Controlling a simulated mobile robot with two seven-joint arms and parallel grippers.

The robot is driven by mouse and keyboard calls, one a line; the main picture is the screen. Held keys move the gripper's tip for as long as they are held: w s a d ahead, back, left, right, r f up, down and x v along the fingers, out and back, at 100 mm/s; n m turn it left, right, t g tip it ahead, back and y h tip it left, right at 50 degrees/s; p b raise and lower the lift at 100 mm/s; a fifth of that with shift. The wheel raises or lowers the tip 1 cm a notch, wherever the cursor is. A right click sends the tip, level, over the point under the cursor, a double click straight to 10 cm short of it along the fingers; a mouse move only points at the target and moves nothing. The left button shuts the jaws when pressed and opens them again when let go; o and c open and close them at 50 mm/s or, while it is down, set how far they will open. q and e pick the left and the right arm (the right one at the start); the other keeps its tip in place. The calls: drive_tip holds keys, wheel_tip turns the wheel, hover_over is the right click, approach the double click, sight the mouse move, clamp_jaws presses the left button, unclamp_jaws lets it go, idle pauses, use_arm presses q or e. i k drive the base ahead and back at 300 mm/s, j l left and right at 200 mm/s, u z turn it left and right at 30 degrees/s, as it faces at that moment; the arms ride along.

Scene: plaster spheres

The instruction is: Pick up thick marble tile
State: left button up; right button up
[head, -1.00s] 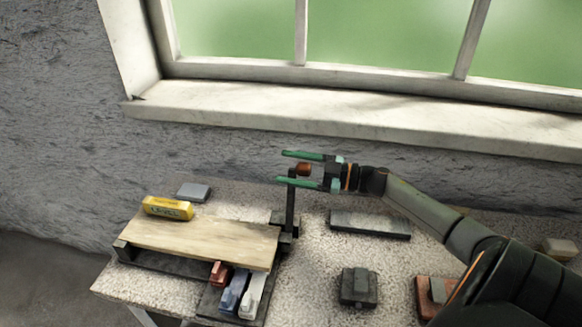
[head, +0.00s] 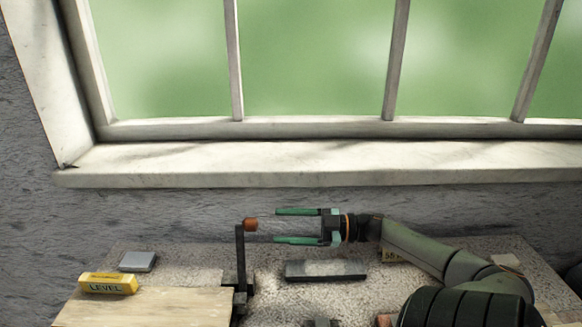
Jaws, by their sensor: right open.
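No piece is clearly a thick marble tile. A small grey block (head: 138,262) lies at the back left of the bench, and a pale beige block (head: 507,261) lies at the back right, partly behind my arm. I cannot tell whether either is the tile. My right gripper (head: 276,226) is open and empty, its green fingers pointing left above the back of the bench. Its fingertips are just right of an orange-brown knob (head: 250,224) on a dark post (head: 240,258). My left gripper is not in view.
A yellow level (head: 108,284) lies by a wooden board (head: 145,308) at left. A long dark block with a grey top (head: 326,270) lies below my right gripper. A windowsill (head: 300,165) runs behind the bench. The lower picture edge cuts off the bench front.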

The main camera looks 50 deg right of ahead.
sight(133, 261)
drive_tip(key=k+j, duration=0.2)
drive_tip(key=j, duration=0.2)
drive_tip(key=k+j, duration=0.45)
drive_tip(key=j, duration=0.3)
